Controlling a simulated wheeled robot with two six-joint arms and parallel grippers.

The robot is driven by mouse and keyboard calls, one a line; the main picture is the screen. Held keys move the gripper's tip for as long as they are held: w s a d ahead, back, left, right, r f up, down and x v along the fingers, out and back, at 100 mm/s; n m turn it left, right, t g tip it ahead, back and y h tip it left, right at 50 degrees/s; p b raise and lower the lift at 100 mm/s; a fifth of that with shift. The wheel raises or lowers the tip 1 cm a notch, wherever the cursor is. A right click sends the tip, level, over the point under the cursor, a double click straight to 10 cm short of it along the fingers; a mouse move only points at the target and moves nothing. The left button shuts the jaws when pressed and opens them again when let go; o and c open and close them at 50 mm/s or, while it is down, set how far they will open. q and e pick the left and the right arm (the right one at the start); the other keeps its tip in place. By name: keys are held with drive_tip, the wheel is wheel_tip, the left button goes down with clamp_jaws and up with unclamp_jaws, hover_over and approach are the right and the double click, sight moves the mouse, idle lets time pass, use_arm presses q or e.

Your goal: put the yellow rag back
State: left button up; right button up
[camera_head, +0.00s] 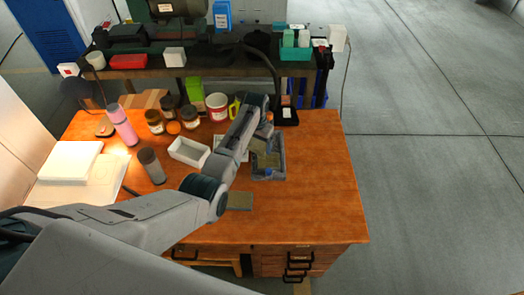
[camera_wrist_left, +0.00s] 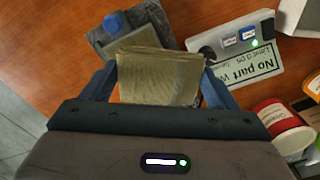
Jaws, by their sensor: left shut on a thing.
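A folded olive-yellow rag (camera_wrist_left: 160,78) sits between the two blue-grey fingers of my left gripper (camera_wrist_left: 158,72), which is shut on it. In the head view my left gripper (camera_head: 262,137) is over the right half of the wooden table, beside a grey tray (camera_head: 277,174). The tray, with a blue knob-like part, also shows behind the rag in the left wrist view (camera_wrist_left: 97,37). Whether the rag touches the tray is hard to tell. Another flat olive piece (camera_head: 240,201) lies on the table in front of the tray. My right gripper is not in view.
A labelled panel (camera_wrist_left: 240,48) lies close by. The table's right front (camera_head: 315,215) is clear.

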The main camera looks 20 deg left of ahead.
use_arm(q)
drive_tip(key=shift+s, duration=0.1)
